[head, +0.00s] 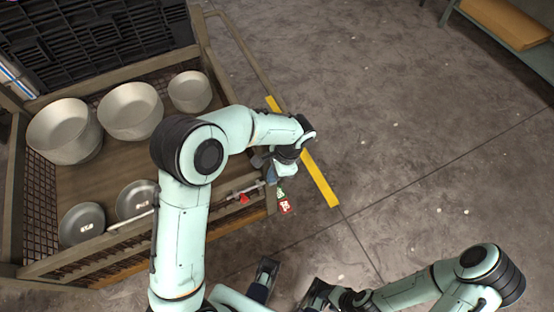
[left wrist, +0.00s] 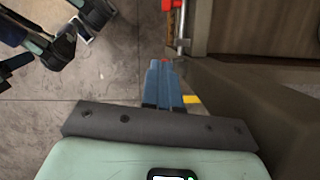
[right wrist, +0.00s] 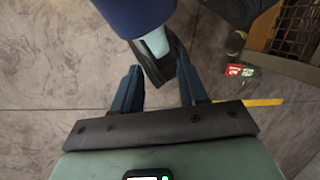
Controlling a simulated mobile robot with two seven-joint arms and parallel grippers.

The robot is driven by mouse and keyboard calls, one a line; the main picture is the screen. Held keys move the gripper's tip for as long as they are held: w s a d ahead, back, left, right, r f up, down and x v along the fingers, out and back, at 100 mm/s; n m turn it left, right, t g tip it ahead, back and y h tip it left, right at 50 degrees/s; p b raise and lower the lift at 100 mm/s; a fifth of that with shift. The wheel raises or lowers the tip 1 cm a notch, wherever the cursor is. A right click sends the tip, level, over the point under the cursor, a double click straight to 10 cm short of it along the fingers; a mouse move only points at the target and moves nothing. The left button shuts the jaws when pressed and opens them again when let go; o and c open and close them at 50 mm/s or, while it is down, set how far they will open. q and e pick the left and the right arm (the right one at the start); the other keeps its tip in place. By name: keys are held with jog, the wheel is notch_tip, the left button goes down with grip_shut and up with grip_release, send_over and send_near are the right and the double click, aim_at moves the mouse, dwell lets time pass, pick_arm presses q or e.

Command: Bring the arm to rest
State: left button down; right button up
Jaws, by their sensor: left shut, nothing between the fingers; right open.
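My left arm reaches up from the bottom of the head view, bends at its elbow, and ends in the left gripper (head: 271,174) at the crate's right front corner. In the left wrist view the blue fingers of the left gripper (left wrist: 165,66) are together and empty, close beside the crate's edge. My right arm comes in low at the right of the head view, bent and pointing left. Its fingers are hard to make out there. In the right wrist view the right gripper (right wrist: 160,72) is open and empty above the floor.
A shelf (head: 515,55) stands at upper right.

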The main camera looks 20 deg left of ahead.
pick_arm(q)
jog(key=s+d+f+n+h+p, duration=0.5)
jog(key=s+f+p, duration=0.1)
jog(key=s+f, duration=0.5)
jog(key=s+f+n+t+h+p, duration=0.1)
jog(key=s+n+p, duration=0.3)
jog(key=s+n, duration=0.4)
jog(key=s, duration=0.3)
jog(key=shift+d+f+n+p, duration=0.25)
jog(key=shift+f+n+p, duration=0.1)
jog(key=shift+n, duration=0.05)
jog(key=shift+a, duration=0.1)
